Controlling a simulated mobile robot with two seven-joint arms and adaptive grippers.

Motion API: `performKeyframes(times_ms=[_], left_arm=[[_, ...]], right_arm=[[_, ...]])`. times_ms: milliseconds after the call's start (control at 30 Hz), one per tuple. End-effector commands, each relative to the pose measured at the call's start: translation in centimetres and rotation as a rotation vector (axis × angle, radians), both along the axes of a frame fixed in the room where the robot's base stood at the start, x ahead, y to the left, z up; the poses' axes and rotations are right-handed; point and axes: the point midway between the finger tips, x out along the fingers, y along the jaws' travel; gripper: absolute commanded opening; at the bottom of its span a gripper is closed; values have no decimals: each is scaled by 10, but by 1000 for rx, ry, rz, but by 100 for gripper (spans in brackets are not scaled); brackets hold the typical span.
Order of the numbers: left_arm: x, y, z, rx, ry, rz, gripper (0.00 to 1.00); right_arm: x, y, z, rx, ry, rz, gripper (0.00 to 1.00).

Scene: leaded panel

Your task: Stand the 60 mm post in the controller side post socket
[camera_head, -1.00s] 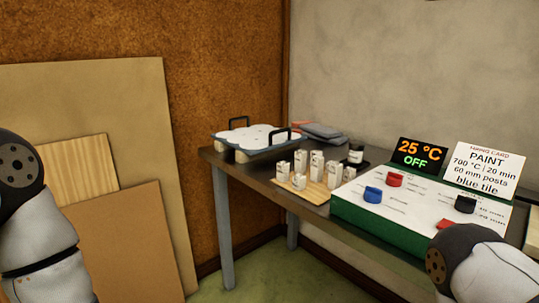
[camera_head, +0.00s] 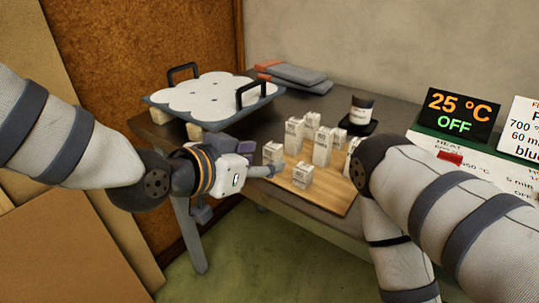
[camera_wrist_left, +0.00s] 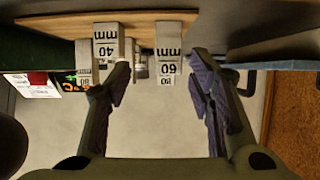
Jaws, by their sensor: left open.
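My left gripper (camera_head: 262,160) is open at the left edge of the wooden board holding the labelled white posts. In the left wrist view, which is upside down, a post marked 60 mm (camera_wrist_left: 169,55) shows between the two spread fingers (camera_wrist_left: 160,88), with a gap on both sides. A 40 mm post (camera_wrist_left: 107,45) stands beside it. Which post in the head view is that 60 mm one, I cannot tell. The white lobed plate (camera_head: 205,98) with black handles has small dark spots; which is the controller side socket is unclear. My right gripper is out of view.
The wooden board (camera_head: 335,200) bears several posts close together. Grey folded items (camera_head: 298,76) lie at the back.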

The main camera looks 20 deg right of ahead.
Motion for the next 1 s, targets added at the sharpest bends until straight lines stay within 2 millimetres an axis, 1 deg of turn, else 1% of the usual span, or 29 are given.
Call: performKeyframes(times_ms=[33, 100, 300, 400, 600, 633, 667, 700, 767, 800, 833, 1000], left_arm=[[3, -4, -5, 0, 3, 0, 48], [9, -10, -7, 0, 3, 0, 48], [35, -35, -19, 0, 3, 0, 48], [40, -41, -22, 0, 3, 1, 48], [41, -42, -20, 0, 0, 1, 48], [41, -42, -20, 1, -1, 2, 44], [41, -42, -20, 1, -1, 2, 37], [41, -42, -20, 1, -1, 2, 28], [41, -42, -20, 1, -1, 2, 14], [41, -42, -20, 1, -1, 2, 5], [41, -42, -20, 0, 0, 2, 0], [41, -42, -20, 0, -1, 2, 0]], right_arm=[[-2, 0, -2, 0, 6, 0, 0], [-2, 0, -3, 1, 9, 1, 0], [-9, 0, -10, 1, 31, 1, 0], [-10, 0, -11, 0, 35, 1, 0], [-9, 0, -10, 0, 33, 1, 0], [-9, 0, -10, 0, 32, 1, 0], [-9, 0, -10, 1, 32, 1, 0], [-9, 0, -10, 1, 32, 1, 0], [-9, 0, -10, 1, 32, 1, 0], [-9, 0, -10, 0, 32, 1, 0], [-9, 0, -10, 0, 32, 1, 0], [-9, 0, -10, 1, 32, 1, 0]])
